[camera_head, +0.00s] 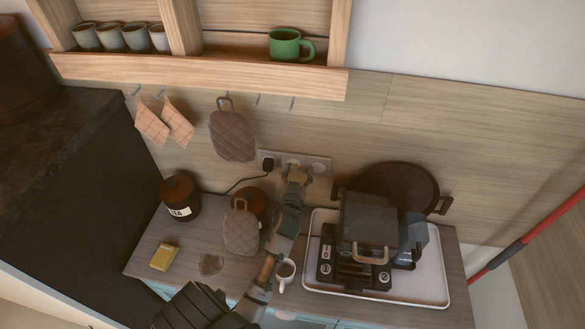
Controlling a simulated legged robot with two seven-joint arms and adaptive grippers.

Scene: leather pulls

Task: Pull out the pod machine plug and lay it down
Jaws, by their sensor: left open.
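A wall socket strip (318,164) is fixed to the wood panel above the counter. A black plug (267,164) sits in its left socket, and its dark cord runs down and left behind the canisters. My left gripper (296,170) is open in front of the middle socket, just right of the black plug and apart from it. The gripper hides part of the middle socket, and I cannot tell whether anything is plugged in there. A dark machine (368,222) stands on a white tray; I cannot tell whether it is the pod machine. My right gripper is not in view.
The tray (435,290) fills the counter's right side, with a round dark pan (400,185) behind. A tea canister (180,197), yellow block (165,257), quilted mitt (241,228) and white cup (286,272) stand left of it. Another mitt (232,135) hangs above.

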